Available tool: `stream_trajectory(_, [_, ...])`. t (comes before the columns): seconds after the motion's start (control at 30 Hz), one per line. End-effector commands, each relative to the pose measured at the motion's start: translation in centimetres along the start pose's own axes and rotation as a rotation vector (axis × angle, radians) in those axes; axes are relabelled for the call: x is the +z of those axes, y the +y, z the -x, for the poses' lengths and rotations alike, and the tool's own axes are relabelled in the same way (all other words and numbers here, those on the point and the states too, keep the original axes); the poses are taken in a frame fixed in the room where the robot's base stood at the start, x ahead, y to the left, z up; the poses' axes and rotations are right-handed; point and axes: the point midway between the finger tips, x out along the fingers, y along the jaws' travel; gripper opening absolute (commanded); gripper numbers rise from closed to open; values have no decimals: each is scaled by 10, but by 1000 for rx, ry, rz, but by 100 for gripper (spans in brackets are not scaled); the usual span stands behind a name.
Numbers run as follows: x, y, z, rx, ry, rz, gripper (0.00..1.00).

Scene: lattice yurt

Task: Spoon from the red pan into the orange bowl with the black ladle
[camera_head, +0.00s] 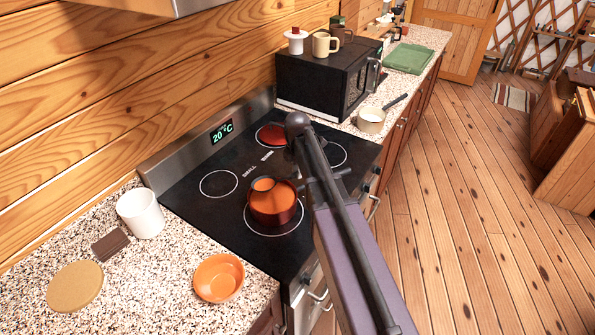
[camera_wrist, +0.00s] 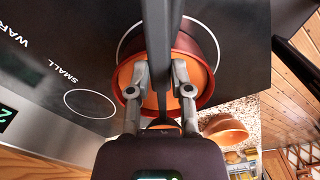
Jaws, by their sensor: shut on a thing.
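The red pan (camera_head: 274,217) stands on the front left burner ring, with orange contents inside. The orange bowl (camera_head: 219,277) sits on the speckled counter left of the stove and looks empty; it also shows in the wrist view (camera_wrist: 226,130). My gripper (camera_wrist: 160,88) is over the pan, shut on the handle of the black ladle (camera_wrist: 162,35). The ladle's head seems to be at the pan, with orange in it; how deep it sits I cannot tell. In the head view my arm hides most of the gripper and handle.
A white cup (camera_head: 140,214), a brown square (camera_head: 110,245) and a round tan board (camera_head: 75,287) lie left of the bowl. A black microwave (camera_head: 325,80) stands behind the stove, with a cream pan (camera_head: 371,120) beside it. The counter around the bowl is clear.

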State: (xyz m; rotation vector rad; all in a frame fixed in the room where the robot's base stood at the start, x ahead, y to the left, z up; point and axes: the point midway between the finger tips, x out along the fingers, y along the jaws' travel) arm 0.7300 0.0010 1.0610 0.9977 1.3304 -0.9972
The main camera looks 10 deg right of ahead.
Motion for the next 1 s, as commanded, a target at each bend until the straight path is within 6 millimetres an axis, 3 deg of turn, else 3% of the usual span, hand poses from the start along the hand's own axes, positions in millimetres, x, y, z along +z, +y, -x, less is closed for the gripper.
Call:
stream_trajectory(0.6, [0, 0, 27, 0, 0, 0, 0])
stream_trajectory(1.0, [0, 0, 32, 0, 0, 0, 0])
